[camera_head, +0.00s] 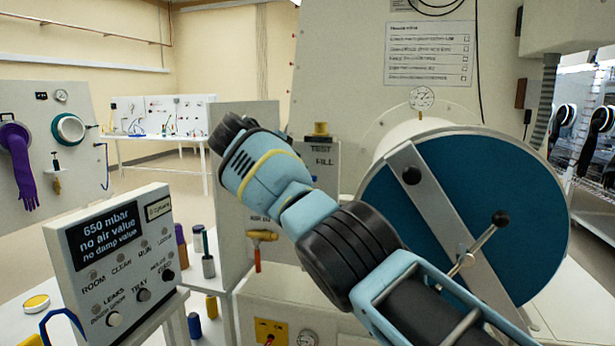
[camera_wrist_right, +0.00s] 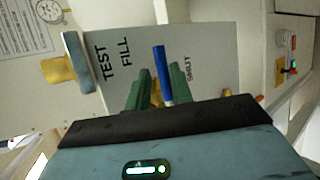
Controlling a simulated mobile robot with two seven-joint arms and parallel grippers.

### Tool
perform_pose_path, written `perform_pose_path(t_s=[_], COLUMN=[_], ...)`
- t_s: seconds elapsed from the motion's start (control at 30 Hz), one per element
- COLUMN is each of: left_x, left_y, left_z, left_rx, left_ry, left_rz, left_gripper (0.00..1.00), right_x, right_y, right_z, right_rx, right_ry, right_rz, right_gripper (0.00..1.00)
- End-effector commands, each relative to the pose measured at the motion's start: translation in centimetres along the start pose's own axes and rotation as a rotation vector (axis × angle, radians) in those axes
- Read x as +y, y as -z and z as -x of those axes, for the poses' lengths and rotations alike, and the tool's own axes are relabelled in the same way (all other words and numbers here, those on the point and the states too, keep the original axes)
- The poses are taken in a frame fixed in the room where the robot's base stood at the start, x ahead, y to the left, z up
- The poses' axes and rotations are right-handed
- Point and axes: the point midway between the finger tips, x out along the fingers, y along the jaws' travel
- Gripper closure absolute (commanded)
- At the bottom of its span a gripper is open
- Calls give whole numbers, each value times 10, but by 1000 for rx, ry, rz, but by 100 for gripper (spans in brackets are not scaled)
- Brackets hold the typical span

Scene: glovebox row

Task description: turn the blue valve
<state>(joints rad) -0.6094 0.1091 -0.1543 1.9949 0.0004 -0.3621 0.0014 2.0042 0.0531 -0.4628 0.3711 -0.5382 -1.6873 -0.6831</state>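The blue valve's lever (camera_wrist_right: 162,72) shows in the right wrist view, with brass (camera_wrist_right: 156,92) behind it, in front of a grey panel (camera_wrist_right: 205,50) marked TEST, FILL and SHUT. My right gripper (camera_wrist_right: 160,88) has its two green fingers on either side of the lever. The lever looks nearer the right-hand finger; contact cannot be told. My left gripper is not in view.
A second brass fitting with a blue-grey part (camera_wrist_right: 75,62) stands beside TEST. An orange-handled valve (camera_head: 262,236) is below my forearm. A big round blue door (camera_head: 490,200) is close on the right. A display box (camera_head: 110,250) stands at left.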

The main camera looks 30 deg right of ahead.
Motion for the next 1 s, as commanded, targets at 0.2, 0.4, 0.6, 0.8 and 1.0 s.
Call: perform_pose_path(t_s=[0.2, 0.4, 0.6, 0.8, 1.0], left_x=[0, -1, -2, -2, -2], left_y=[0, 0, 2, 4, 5], left_z=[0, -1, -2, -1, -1], left_rx=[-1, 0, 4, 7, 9], left_ry=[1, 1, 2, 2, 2], left_rz=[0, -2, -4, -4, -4], left_gripper=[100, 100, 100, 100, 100], right_x=[-1, -2, -2, -2, -2], right_y=[1, 1, 1, 1, 0], right_z=[25, 31, 31, 30, 30], right_rx=[-1, -2, -2, -2, -2], right_ry=[1, 1, 1, 1, 1], right_rz=[3, 3, 3, 3, 3], right_gripper=[78, 78, 78, 78, 78])
